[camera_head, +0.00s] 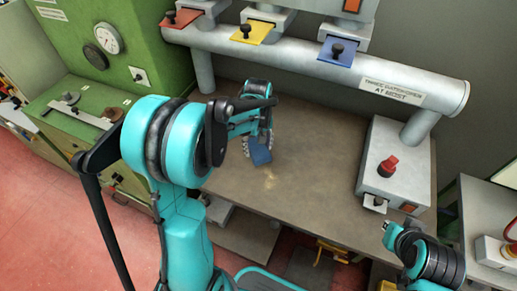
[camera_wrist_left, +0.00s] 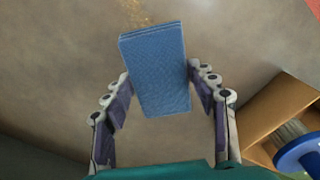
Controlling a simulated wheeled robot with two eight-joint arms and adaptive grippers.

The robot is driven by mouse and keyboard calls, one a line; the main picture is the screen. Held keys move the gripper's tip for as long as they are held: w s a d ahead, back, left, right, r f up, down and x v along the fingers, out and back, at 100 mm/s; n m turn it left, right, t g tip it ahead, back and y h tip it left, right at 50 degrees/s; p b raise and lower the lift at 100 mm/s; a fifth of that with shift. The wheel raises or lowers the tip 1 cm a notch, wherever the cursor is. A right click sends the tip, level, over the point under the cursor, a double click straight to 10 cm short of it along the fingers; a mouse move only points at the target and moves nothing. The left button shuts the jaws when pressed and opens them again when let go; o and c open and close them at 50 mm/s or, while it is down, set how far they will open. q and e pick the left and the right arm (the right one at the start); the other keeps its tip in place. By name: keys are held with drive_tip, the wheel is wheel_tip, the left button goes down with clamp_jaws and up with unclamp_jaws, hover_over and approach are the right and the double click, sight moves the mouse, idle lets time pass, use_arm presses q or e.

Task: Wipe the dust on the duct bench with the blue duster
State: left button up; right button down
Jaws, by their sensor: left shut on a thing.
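The blue duster (camera_head: 261,152) is a blue block held at the fingertips of my left gripper (camera_head: 257,140) over the middle of the bench. In the left wrist view the duster (camera_wrist_left: 157,70) sits between the two fingers of the left gripper (camera_wrist_left: 160,95). I cannot tell if it touches the bench top. The duct bench (camera_head: 305,200) has a brown top. A pale tan patch of dust (camera_head: 269,178) lies just in front of the duster; its edge also shows in the left wrist view (camera_wrist_left: 137,14). My right gripper (camera_head: 392,236) is at the lower right, its fingers unclear.
A grey duct pipe (camera_head: 300,62) runs along the back with red (camera_head: 181,18), yellow (camera_head: 252,33) and blue (camera_head: 338,52) gate plates. A grey box with a red knob (camera_head: 387,166) stands at the bench's right. A green machine (camera_head: 105,40) is at the left.

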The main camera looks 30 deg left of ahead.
sight(258, 148)
use_arm(q)
drive_tip(key=shift+r+p, duration=1)
drive_tip(key=shift+r, duration=0.7)
